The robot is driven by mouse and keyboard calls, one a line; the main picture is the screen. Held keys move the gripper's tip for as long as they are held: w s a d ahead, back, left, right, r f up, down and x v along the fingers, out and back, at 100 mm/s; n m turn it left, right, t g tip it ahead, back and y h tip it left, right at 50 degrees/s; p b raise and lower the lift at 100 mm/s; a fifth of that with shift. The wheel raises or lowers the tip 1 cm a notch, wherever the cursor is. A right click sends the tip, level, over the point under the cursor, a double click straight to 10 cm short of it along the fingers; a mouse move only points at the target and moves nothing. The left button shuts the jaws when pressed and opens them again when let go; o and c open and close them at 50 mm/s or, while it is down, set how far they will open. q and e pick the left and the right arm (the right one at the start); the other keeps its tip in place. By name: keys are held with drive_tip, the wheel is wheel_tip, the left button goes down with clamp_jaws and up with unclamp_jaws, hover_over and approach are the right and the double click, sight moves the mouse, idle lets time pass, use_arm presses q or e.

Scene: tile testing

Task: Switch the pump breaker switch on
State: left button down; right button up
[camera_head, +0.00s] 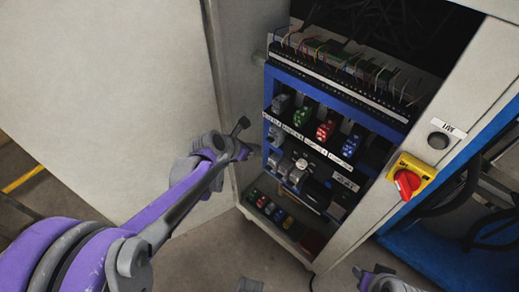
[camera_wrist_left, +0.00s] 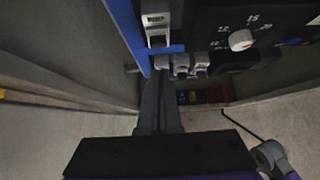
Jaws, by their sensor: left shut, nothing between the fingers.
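The open electrical cabinet holds a blue-framed panel (camera_head: 345,105) with a row of switches: a grey one (camera_head: 280,103), a green one (camera_head: 303,116), a red one (camera_head: 325,130) and a blue one (camera_head: 350,146). The label strip below is too small to read, so I cannot tell which is the pump breaker. My left gripper (camera_head: 243,151) is shut and empty, just left of the panel's lower half. In the left wrist view its fingers (camera_wrist_left: 160,108) point towards grey connectors (camera_wrist_left: 183,66), below a grey-white switch (camera_wrist_left: 157,30). Part of my right arm's end (camera_head: 382,281) shows at the bottom edge.
The cabinet's pale door (camera_head: 110,90) stands open at the left. A red rotary handle on a yellow plate (camera_head: 407,177) is on the right-hand frame. Wiring terminals (camera_head: 350,65) run above the switches. A dial (camera_wrist_left: 240,40) sits beside the connectors.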

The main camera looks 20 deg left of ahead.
use_arm(q)
drive_tip(key=shift+s+a+r, duration=0.1)
drive_tip(key=shift+s+r, duration=0.25)
drive_tip(key=shift+r, duration=0.35)
drive_tip(key=shift+s+a+r, duration=0.1)
drive_tip(key=shift+s+r, duration=0.25)
drive_tip(key=shift+r, duration=0.3)
use_arm(e)
drive_tip(key=shift+r, duration=0.4)
use_arm(q)
drive_tip(key=s+d+r+m+g+y+p, duration=0.1)
drive_tip(key=s+r+m+p, duration=0.4)
drive_tip(key=s+m, duration=0.6)
drive_tip(key=s+d+r+m+g+y+p, duration=0.2)
drive_tip(key=s+r+m+p, duration=0.3)
drive_tip(key=s+m, duration=0.6)
drive_tip(key=d+m+p, duration=0.1)
drive_tip(key=m+p, duration=0.1)
drive_tip(key=m, duration=0.8)
use_arm(e)
wheel_tip(320, 180, up, 13)
drive_tip(key=w, duration=0.2)
drive_tip(key=shift+t, duration=0.3)
